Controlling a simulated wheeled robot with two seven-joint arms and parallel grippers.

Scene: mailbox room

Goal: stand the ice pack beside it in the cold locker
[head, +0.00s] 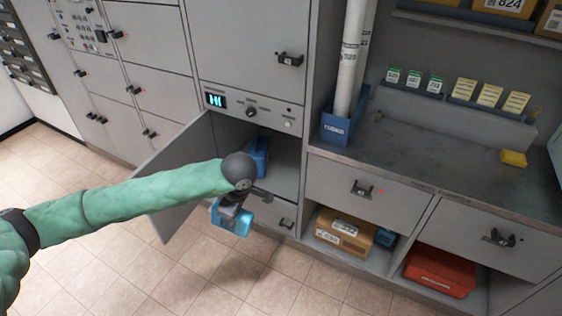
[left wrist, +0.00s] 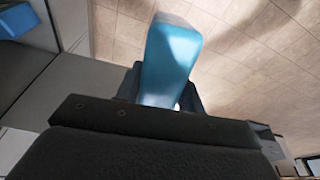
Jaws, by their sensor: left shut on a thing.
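My left gripper (head: 233,207) is shut on a light-blue ice pack (head: 231,221), which hangs in front of the cold locker near its lower front edge. The left wrist view shows the pale-blue pack (left wrist: 168,62) between the two dark fingers of the gripper (left wrist: 160,92). The cold locker (head: 285,165) stands open below a control panel with a lit display. A darker blue object (head: 261,155) stands inside it, partly hidden by my left arm. A blue thing also shows at the top left of the left wrist view (left wrist: 18,21). My right gripper is not in view.
The locker's grey door (head: 180,195) is swung out to the left, behind my arm. A drawer (head: 283,215) lies below the locker. On the right are a counter (head: 430,170), a cardboard box (head: 345,233) and a red box (head: 440,271). The tiled floor in front is clear.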

